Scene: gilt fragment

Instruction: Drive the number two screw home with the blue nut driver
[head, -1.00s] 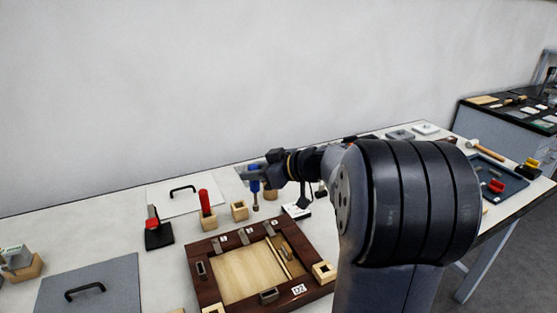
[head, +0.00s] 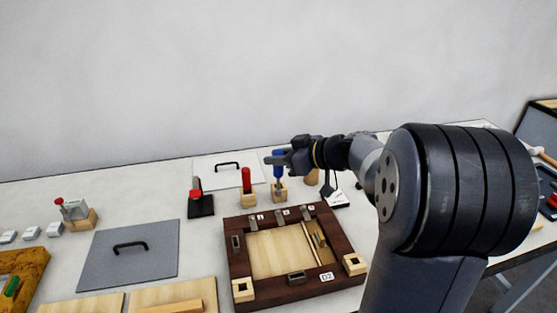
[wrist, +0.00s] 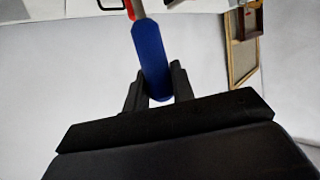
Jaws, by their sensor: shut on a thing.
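My gripper (head: 279,159) is shut on the blue nut driver (head: 278,172), which hangs upright with its shaft down. In the wrist view the blue handle (wrist: 152,50) sits between the two dark fingers. The shaft lines up with a small wooden block (head: 279,192) at the back of the table; I cannot tell whether its tip is in the block or just above or behind it. The dark wooden frame (head: 240,266) lies in front, with metal brackets and numbered tags along its far side. The number two tag (head: 284,212) is in the middle there; its screw is too small to make out.
A red-handled tool (head: 246,180) stands in a block just left of the driver. A black stand with a red part (head: 200,205) is further left. A grey panel (head: 165,258) with a handle lies left of the frame. Light boards (head: 178,297) lie at the front.

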